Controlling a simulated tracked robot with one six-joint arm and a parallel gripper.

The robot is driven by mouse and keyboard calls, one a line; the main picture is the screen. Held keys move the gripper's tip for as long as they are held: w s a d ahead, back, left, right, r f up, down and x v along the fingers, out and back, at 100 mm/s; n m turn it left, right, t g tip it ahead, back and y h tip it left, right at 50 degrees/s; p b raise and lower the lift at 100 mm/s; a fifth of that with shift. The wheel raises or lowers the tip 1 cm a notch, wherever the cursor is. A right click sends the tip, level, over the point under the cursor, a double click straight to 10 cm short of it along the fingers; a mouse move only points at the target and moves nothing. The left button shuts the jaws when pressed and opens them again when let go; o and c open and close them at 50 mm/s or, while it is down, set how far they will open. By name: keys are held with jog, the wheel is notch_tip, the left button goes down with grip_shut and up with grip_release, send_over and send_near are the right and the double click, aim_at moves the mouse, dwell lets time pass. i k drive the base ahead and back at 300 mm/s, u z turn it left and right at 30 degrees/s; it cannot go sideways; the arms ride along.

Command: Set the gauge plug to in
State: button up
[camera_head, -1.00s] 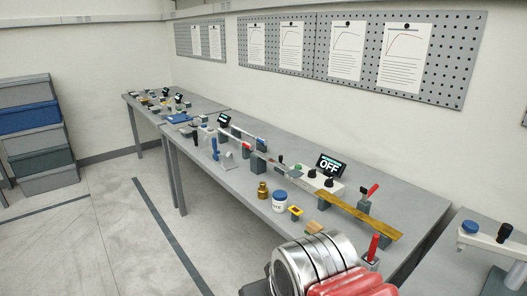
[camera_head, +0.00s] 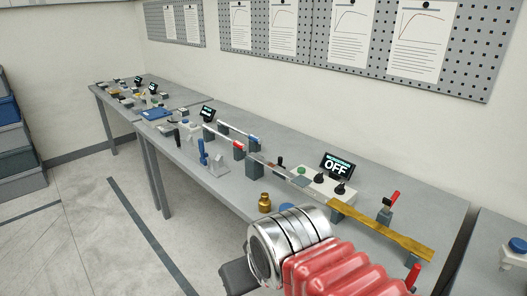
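A dark display reading "MICROSTRAIN OFF" (camera_head: 337,166) stands behind a white box (camera_head: 318,187) with black knobs and a green button on the bench. I cannot make out for sure which part is the gauge plug, or its position. A long brass-coloured strip (camera_head: 385,222) runs right from the box, and a thin grey strip runs left from it. My arm's silver and red links fill the lower middle. My gripper's fingers do not show, so I cannot tell what they do.
The grey bench (camera_head: 225,188) holds a brass weight (camera_head: 265,203), a blue-handled tool (camera_head: 203,153) and red-handled clamps (camera_head: 389,200). My arm hides part of the front edge. Another bench (camera_head: 495,235) stands at right. Open floor (camera_head: 80,240) lies at left.

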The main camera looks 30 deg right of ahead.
aim_at(280, 159)
jog(key=i, duration=1.1)
jog(key=z, duration=0.1)
